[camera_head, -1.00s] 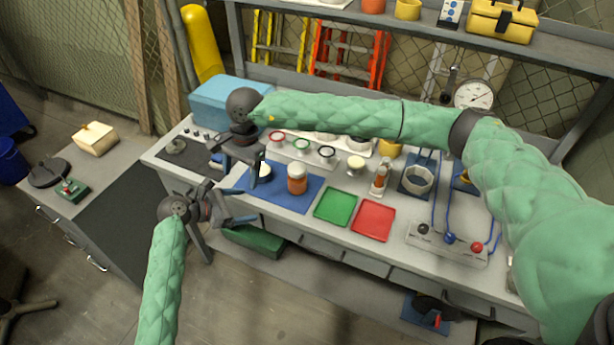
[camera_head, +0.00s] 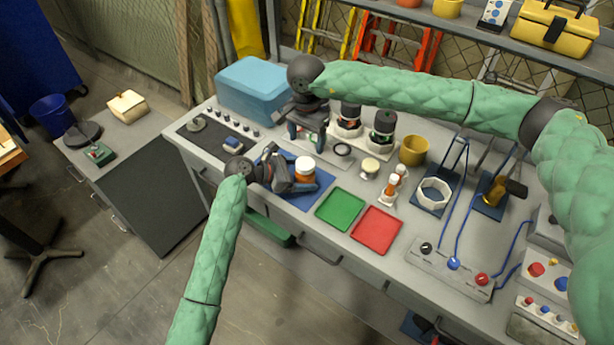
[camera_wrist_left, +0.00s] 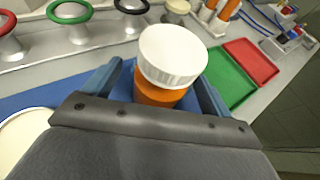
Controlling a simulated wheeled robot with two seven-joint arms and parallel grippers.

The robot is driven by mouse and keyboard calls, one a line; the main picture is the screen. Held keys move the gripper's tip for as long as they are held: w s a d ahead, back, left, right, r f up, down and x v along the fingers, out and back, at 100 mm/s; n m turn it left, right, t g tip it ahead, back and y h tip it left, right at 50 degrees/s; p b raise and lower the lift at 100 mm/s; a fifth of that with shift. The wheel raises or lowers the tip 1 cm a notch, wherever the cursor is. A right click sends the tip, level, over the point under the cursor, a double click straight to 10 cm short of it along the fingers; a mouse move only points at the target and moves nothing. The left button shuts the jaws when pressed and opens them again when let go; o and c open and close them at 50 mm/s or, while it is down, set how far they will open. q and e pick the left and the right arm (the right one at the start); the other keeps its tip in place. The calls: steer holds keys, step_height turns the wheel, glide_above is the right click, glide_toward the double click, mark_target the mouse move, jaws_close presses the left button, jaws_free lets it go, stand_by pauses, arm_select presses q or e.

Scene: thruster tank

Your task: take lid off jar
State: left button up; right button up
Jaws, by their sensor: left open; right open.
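The jar has an orange body (camera_head: 304,178) and a white ribbed lid (camera_head: 305,163). It stands upright on a blue mat (camera_head: 322,181), and the lid is on it. My left gripper (camera_head: 296,178) is low at the jar, coming from the left, with its jaws open. In the left wrist view the lid (camera_wrist_left: 172,54) and orange body (camera_wrist_left: 158,95) show between the two blue fingers, with a gap visible on the right side. Part of the body is hidden behind the gripper. My right gripper (camera_head: 306,138) is open and empty, pointing down behind the jar.
A green tray (camera_head: 340,209) and a red tray (camera_head: 377,230) lie right of the mat. A pale round object (camera_wrist_left: 22,140) is at the left gripper's side. Ring stands (camera_wrist_left: 70,22) stand behind, and a blue cooler (camera_head: 250,88) is at the back left.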

arm_select(q)
steer(key=shift+w+d+f, duration=0.1)
steer(key=shift+d+f, duration=0.05)
steer(key=shift+d, duration=0.25)
steer(key=shift+d+f, duration=0.1)
steer(key=shift+f, duration=0.05)
arm_select(e)
steer(key=shift+s+a, duration=0.1)
steer(key=shift+a, duration=0.2)
arm_select(q)
steer(key=shift+d, duration=0.1)
arm_select(e)
steer(key=shift+d, duration=0.15)
